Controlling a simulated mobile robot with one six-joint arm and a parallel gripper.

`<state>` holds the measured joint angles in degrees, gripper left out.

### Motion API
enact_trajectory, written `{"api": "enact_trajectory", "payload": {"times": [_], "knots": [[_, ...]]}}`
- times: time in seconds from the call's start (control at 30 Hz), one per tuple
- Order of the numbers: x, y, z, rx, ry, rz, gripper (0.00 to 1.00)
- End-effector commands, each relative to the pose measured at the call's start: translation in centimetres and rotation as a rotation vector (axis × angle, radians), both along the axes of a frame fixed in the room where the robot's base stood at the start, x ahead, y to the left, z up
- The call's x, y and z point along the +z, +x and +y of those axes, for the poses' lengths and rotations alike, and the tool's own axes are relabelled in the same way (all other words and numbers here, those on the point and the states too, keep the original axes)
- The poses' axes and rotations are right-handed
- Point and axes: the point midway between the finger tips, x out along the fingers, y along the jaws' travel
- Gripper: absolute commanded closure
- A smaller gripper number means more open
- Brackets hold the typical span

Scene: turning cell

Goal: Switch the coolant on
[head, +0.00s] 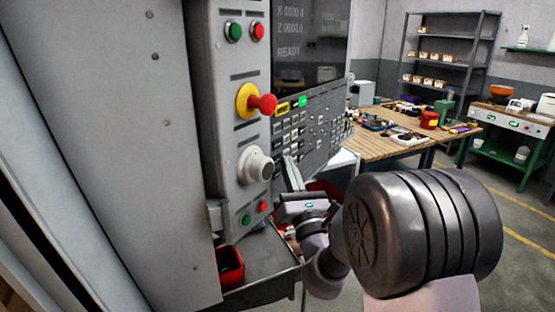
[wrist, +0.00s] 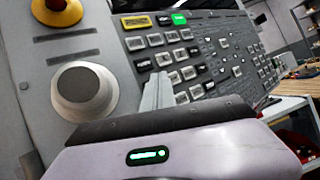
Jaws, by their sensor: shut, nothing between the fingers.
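The machine's control panel has a keypad (head: 310,125) of many small grey keys, also in the wrist view (wrist: 205,55). Its top row holds a yellow key (head: 281,108) and a lit green key (head: 300,101); both show in the wrist view, yellow (wrist: 136,22) and green (wrist: 179,19). The key labels are too small to read, so I cannot tell which is coolant. My gripper (head: 289,163) is shut and empty, its fingertips in front of the keypad's lower left part. In the wrist view the fingertips (wrist: 158,88) cover some lower left keys; contact cannot be told.
Left of the keypad are a red emergency stop (head: 262,102), a white knob (head: 255,166), green (head: 234,31) and red (head: 257,30) buttons above and another pair below. A screen (head: 309,40) reads READY. A wooden workbench (head: 385,147) stands behind right.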

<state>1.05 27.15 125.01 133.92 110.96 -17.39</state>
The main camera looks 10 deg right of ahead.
Motion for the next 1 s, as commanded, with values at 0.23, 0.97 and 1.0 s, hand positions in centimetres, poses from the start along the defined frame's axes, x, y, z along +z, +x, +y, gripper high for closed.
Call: {"api": "enact_trajectory", "payload": {"times": [0.23, 0.97, 1.0], "knots": [[0.02, 0.1, 0.1, -0.001, -0.001, -0.001, 1.0], [0.04, 0.58, 0.65, 0.0, -0.001, 0.0, 1.0], [0.02, 0.59, 0.65, 0.0, -0.001, 0.0, 1.0]]}}
